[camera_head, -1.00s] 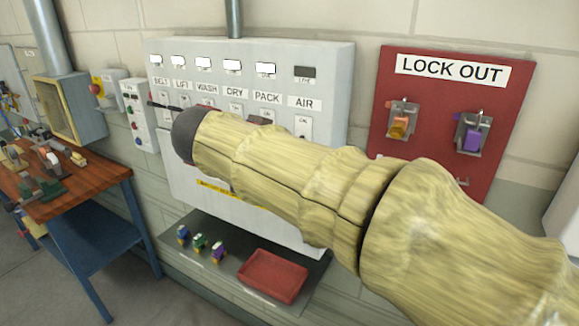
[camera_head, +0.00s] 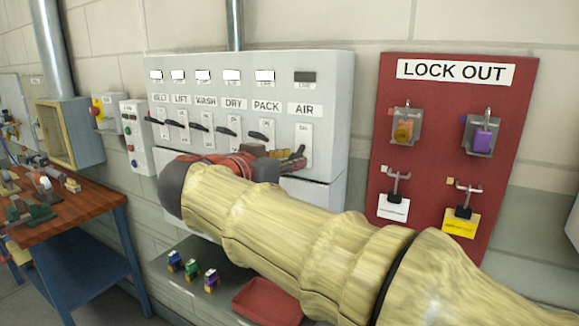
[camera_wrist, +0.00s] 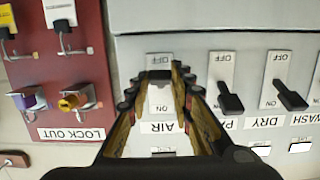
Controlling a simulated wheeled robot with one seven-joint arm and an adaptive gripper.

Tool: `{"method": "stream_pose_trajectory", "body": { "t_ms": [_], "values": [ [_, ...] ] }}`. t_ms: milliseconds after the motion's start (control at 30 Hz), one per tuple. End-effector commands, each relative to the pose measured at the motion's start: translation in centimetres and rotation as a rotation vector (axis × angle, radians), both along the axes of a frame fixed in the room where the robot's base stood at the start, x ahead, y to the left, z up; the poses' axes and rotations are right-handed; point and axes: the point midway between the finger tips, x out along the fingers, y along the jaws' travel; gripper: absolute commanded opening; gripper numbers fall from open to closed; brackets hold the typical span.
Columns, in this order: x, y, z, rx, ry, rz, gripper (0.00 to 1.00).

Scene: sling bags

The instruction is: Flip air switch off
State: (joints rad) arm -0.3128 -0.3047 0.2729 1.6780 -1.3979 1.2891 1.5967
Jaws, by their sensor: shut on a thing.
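The AIR switch (camera_head: 305,133) is at the right end of a row on the grey panel. Its white plate also shows in the wrist view (camera_wrist: 160,98), upside down, with ON and OFF markings. My gripper (camera_head: 292,160) is at the AIR switch. In the wrist view my gripper's fingers (camera_wrist: 158,76) lie on both sides of the plate, shut on the dark switch lever near the OFF marking. The fingers hide most of the lever. The AIR indicator window (camera_head: 305,77) is dark, while the other windows are white.
The PACK switch (camera_wrist: 231,97) is close beside my gripper. The red LOCK OUT board (camera_head: 440,95) with padlocks and tags hangs to the right. Below the panel, a shelf holds a red tray (camera_head: 268,303) and several small coloured locks (camera_head: 192,268). A workbench (camera_head: 75,222) stands left.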

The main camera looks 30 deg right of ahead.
Motion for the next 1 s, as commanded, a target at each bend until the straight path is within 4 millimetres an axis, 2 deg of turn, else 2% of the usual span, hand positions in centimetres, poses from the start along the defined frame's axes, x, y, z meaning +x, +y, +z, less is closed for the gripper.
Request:
{"method": "stream_pose_trajectory", "body": {
  "t_ms": [333, 367, 400, 667, 1000],
  "values": [
    [0.02, 0.0, -0.08, -0.002, 0.001, 0.0, 0.0],
    [0.02, 0.0, -0.09, -0.002, 0.001, 0.0, 0.23],
    [0.02, 0.0, -0.09, -0.002, 0.001, 0.0, 0.25],
    [0.01, 0.0, -0.06, -0.001, 0.0, 0.0, 0.4],
    [-0.06, 0.12, -0.02, -0.001, 0.0, 0.0, 0.41]
  ]
}}
